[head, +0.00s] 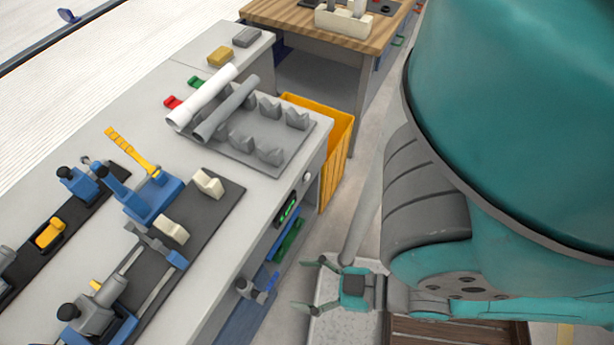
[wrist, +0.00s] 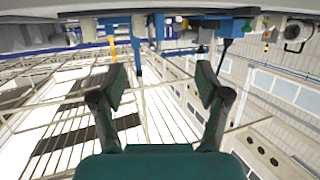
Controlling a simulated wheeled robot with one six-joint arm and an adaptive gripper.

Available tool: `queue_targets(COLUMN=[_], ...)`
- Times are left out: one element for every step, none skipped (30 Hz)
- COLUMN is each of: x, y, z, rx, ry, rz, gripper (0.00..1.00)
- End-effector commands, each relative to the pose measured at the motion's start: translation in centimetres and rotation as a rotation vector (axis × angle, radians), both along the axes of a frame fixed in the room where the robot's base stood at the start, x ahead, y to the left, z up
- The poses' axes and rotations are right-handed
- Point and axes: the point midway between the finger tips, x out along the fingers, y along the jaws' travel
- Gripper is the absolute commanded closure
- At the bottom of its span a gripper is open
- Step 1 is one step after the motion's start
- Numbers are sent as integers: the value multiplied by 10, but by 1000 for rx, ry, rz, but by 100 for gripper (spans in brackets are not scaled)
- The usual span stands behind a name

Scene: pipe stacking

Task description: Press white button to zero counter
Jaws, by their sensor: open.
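A small round pale knob, likely the white button (head: 307,177), sits on the front face of the workbench near its right corner. The counter (head: 287,209), a dark box with green lit digits, is on the same face, below and left of it. My gripper (head: 312,284) is open and empty, low in front of the bench, below the counter and apart from both. In the wrist view, my gripper (wrist: 162,80) has its fingers wide apart with nothing between them. I cannot make out the button surely in the wrist view.
The workbench (head: 262,190) carries a grey rack (head: 245,150) with a white pipe (head: 203,97) and a grey pipe (head: 226,109). Blue clamp fixtures (head: 150,198) stand at left. A yellow bin (head: 335,150) stands beside the bench's right end. A wooden table (head: 300,22) is behind.

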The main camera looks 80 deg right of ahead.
Motion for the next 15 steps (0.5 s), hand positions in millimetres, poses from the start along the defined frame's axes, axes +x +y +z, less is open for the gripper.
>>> queue_targets(x=[0,0,0,0,0,0,0,0,0,0,0,0,0,0,0], y=[0,0,0,0,0,0,0,0,0,0,0,0,0,0,0], z=[0,0,0,0,0,0,0,0,0,0,0,0,0,0,0], rx=[0,0,0,0,0,0,0,0,0,0,0,0,0,0,0], ry=[0,0,0,0,0,0,0,0,0,0,0,0,0,0,0], rz=[0,0,0,0,0,0,0,0,0,0,0,0,0,0,0], gripper=[35,42,52,60,67,77,85,92,100,100,100,100,100,100,100])
